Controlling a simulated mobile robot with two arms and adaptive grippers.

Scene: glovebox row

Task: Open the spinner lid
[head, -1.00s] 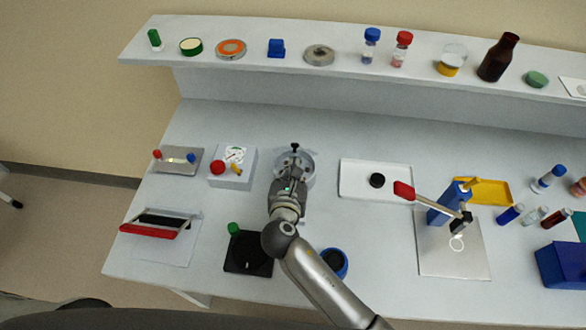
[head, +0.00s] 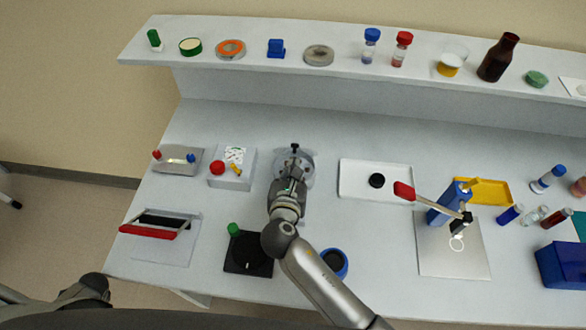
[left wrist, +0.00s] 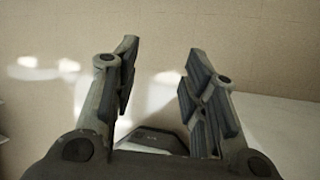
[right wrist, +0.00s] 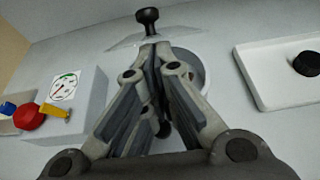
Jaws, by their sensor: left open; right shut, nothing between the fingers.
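The spinner (head: 308,168) is a round, pale grey device on the bench, left of the white tray. My right gripper (head: 293,165) is over it and covers much of it. In the right wrist view, the spinner's round rim (right wrist: 206,72) shows behind the right finger. A black knob (right wrist: 148,17) stands beyond the shut, empty fingers (right wrist: 153,62), by a clear, thin plate (right wrist: 124,41) that looks like the lid. I cannot tell how far the lid is open or whether the fingers touch it. My left gripper (left wrist: 158,65) is open and empty, facing a beige wall.
Left of the spinner is a white box (head: 232,168) with a gauge and red knob. A black plate device (head: 248,254) and blue-rimmed cup (head: 334,262) stand in front. The white tray (head: 350,190) holds a black puck. A shelf (head: 200,68) with jars runs behind.

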